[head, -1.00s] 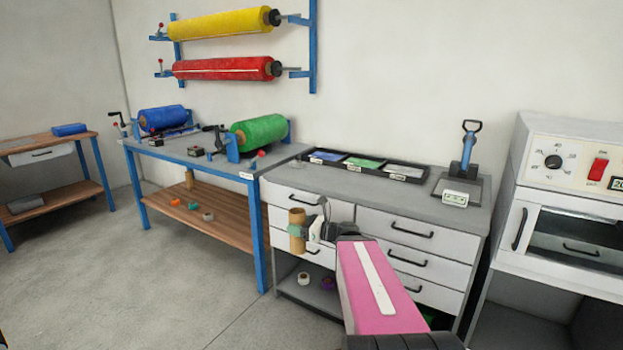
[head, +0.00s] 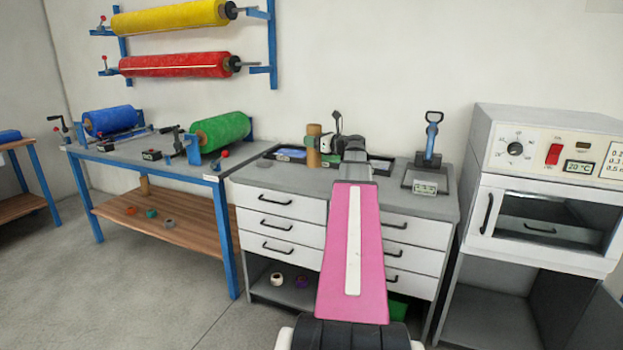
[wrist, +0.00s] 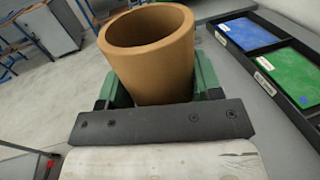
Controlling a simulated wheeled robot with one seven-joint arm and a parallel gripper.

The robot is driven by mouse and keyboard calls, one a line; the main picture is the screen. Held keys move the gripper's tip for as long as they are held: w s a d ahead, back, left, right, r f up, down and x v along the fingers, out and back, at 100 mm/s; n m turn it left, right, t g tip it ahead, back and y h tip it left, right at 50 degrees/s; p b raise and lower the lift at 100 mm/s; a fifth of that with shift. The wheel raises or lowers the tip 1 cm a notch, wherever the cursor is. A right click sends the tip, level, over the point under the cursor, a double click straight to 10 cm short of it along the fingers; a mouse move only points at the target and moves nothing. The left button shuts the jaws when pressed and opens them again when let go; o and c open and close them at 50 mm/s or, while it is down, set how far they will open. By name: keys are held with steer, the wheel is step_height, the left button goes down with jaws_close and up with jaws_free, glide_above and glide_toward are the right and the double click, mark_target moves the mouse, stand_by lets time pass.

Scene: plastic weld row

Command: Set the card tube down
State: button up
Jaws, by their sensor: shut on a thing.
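The brown card tube (head: 313,146) is upright in my gripper (head: 325,145), which is shut on it. In the wrist view the open top of the tube (wrist: 148,62) faces the camera, with the green gripper pads (wrist: 203,82) on either side of it. In the head view the tube appears in front of the left part of the black tray on the grey drawer cabinet. Whether its bottom touches the cabinet top cannot be told.
The black tray (wrist: 297,112) holds blue and green sheets. The drawer cabinet top (head: 255,176) has bare room at its left. A sealing tool (head: 431,140) and a small display stand to the right. A blue-framed bench (head: 130,160) with film rolls is at left.

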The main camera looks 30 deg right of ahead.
steer(key=w+d+f, duration=0.5)
steer(key=d+f, duration=0.4)
steer(key=d, duration=0.2)
steer(key=shift+d+f+h, duration=0.3)
steer(key=shift+d+f, duration=0.1)
steer(key=shift+f, duration=0.15)
steer(key=o, duration=0.9)
steer(key=shift+o, duration=0.2)
steer(key=v, duration=1.2)
